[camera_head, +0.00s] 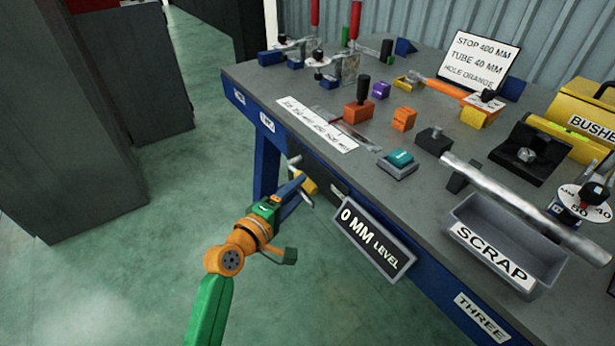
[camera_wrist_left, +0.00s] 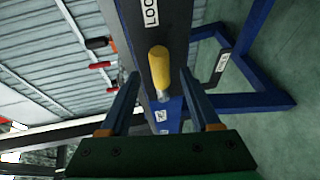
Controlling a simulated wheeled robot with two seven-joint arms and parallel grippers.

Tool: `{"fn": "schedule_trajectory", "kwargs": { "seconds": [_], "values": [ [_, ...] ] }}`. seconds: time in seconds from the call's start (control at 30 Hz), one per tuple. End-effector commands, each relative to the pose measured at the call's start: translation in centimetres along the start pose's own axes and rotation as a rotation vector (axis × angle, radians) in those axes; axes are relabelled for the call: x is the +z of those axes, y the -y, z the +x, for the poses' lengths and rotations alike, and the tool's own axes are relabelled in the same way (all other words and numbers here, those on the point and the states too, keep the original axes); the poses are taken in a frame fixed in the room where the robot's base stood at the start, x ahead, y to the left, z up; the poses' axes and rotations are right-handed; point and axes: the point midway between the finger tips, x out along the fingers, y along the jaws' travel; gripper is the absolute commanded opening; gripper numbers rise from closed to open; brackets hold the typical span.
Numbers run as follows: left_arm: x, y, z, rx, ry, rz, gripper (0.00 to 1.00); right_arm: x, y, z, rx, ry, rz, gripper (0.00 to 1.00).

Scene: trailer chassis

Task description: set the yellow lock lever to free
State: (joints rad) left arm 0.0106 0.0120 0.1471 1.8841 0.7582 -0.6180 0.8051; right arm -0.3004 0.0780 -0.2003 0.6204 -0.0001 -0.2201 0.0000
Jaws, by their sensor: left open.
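The yellow lock lever (camera_wrist_left: 159,68) shows in the left wrist view as a rounded yellow grip on a short metal stem at the bench's side. In the head view only a small yellow part of the lever (camera_head: 309,186) shows beside the front edge, partly hidden by my gripper. My left gripper (camera_head: 298,188) is open at the bench's front side. In the left wrist view the lever appears between the two fingers of my gripper (camera_wrist_left: 157,82), with a gap on each side. I cannot tell how deep it sits between them. My right gripper is not in view.
The blue-framed bench (camera_head: 262,88) carries several blocks and fixtures. The "0 MM LEVEL" sign (camera_head: 375,239) hangs on its front, right of my gripper. A grey SCRAP bin (camera_head: 500,250) sits near the front edge. A grey cabinet (camera_head: 80,130) stands left; the floor between is clear.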

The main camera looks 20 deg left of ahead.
Motion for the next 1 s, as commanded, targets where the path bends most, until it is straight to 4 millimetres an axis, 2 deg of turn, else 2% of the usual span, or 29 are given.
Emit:
{"fn": "schedule_trajectory", "kwargs": {
  "seconds": [0.1, 0.2, 0.3, 0.5, 0.53, 0.7, 0.77, 1.0],
  "values": [
    [0.0, 0.1, 2.6, 0.002, 0.001, -0.001, 0.63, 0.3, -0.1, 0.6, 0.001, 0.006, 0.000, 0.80],
    [0.0, 0.2, 4.0, -0.001, 0.000, 0.000, 0.63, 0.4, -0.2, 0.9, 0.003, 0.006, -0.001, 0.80],
    [0.0, 0.1, 4.8, -0.001, 0.000, 0.002, 0.63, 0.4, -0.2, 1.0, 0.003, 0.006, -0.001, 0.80],
    [0.0, 0.1, 4.9, -0.003, -0.001, 0.003, 0.63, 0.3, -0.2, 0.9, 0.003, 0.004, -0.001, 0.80],
    [0.0, 0.1, 4.8, -0.003, -0.001, 0.003, 0.61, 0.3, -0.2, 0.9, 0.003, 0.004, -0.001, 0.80],
    [0.0, 0.1, 4.8, -0.003, 0.000, 0.003, 0.15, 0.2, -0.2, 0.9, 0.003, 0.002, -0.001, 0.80],
    [0.0, 0.1, 4.8, -0.003, 0.000, 0.003, 0.00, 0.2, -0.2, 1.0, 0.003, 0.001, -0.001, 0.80],
    [0.0, 0.1, 4.8, -0.003, -0.001, 0.003, 0.00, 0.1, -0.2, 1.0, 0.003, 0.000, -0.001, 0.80]
  ]
}}
